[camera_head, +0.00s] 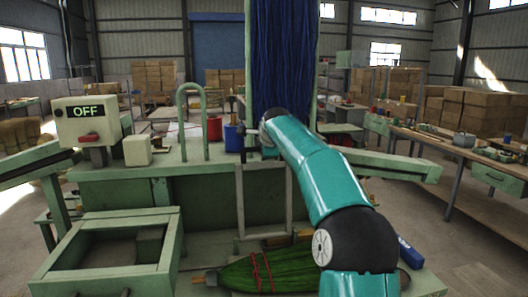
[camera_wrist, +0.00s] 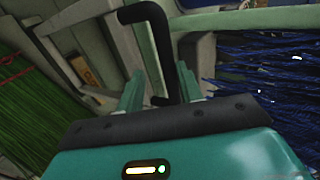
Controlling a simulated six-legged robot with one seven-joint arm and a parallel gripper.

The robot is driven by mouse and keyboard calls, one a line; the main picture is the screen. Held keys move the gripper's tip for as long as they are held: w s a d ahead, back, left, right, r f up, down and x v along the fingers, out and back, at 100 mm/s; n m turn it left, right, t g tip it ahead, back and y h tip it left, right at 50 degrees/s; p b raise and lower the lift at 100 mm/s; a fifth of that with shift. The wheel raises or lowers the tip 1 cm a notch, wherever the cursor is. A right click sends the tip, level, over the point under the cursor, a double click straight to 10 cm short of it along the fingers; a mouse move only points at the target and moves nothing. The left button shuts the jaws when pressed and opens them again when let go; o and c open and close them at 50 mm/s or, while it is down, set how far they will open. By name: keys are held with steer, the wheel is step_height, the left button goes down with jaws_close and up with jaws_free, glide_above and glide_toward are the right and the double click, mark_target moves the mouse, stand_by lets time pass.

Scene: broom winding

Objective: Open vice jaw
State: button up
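In the wrist view my gripper (camera_wrist: 160,82) has two pale green fingers standing apart. A black bent handle (camera_wrist: 158,35) runs down between them, with gaps at both sides; contact cannot be made out. Which part the handle belongs to is unclear, but it stands by the pale green machine frame. In the head view my teal arm reaches to the base of a tall column of blue bristles (camera_head: 283,55), and my fingers are hidden there. The vice jaws cannot be told apart clearly in either view. The blue bristles (camera_wrist: 270,75) also fill the right of the wrist view.
A control box (camera_head: 88,122) reads OFF and has a red lever. A green hoop (camera_head: 192,120) stands on the machine top beside red and blue containers. A green broom bundle (camera_head: 262,272) lies below, beside an open drawer frame (camera_head: 60,262). Benches (camera_head: 440,150) stand right.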

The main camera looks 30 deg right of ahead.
steer(key=v, duration=1.2)
steer(key=shift+s, duration=0.2)
steer(key=shift+a+r, duration=0.1)
steer(key=shift+a, duration=0.05)
steer(key=s+a+f+n+g+y, duration=0.1)
steer(key=s+a+f+n, duration=0.35)
steer(key=s+a, duration=0.3)
steer(key=s+a+f+n+g, duration=0.1)
steer(key=s+a+f+n, duration=0.2)
steer(key=s+a+n, duration=0.4)
steer(key=s+a+f+n+g+y, duration=0.1)
steer(key=s+a+f+n, duration=0.3)
steer(key=s+f, duration=0.5)
steer(key=s+a+f+n+g+y, duration=0.1)
steer(key=s+a+f+n, duration=0.3)
steer(key=s+f, duration=0.5)
steer(key=s+n, duration=0.1)
steer(key=s, duration=0.2)
steer(key=shift+s+a+n+g, duration=0.2)
steer(key=shift+a+n+g, duration=0.1)
steer(key=shift+a+n, duration=0.1)
steer(key=shift+r, duration=0.1)
